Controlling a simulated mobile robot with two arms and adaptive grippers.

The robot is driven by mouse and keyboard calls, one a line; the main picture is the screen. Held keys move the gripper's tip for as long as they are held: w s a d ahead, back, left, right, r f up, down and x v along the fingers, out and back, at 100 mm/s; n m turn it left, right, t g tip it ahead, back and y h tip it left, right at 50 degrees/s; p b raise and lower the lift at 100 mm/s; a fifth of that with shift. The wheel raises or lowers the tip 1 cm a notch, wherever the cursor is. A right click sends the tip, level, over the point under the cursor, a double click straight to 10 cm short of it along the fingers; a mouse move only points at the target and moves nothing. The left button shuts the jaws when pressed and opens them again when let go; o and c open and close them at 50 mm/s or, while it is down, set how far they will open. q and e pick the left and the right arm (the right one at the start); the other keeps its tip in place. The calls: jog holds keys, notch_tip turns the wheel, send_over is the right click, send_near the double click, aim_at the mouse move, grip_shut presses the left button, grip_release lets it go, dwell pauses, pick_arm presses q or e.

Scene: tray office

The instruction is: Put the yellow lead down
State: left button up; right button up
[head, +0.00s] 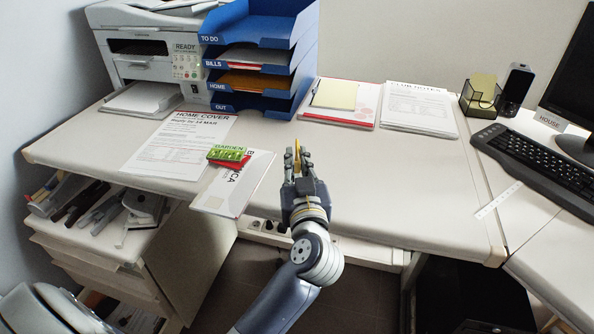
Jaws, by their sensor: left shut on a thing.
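My left gripper (298,158) reaches in from the bottom over the front part of the desk, fingers pointing away from me. It is shut on the yellow lead (297,147), which shows only as a thin yellow strip between the fingers. Most of the lead is hidden by the gripper. I cannot tell whether the lead touches the desk (390,185). My right gripper is not in view.
A green packet (229,153) lies left of the gripper, by a booklet (225,195). Blue stacked trays (262,60) and a printer (150,50) stand behind. Papers (418,108), a pen holder (481,97) and a keyboard (540,165) are right. The desk right of the gripper is clear.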

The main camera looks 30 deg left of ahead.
pick_arm(q)
jog(key=shift+f, duration=0.3)
jog(key=shift+f, duration=0.1)
jog(key=o, duration=0.8)
jog(key=shift+c, duration=0.2)
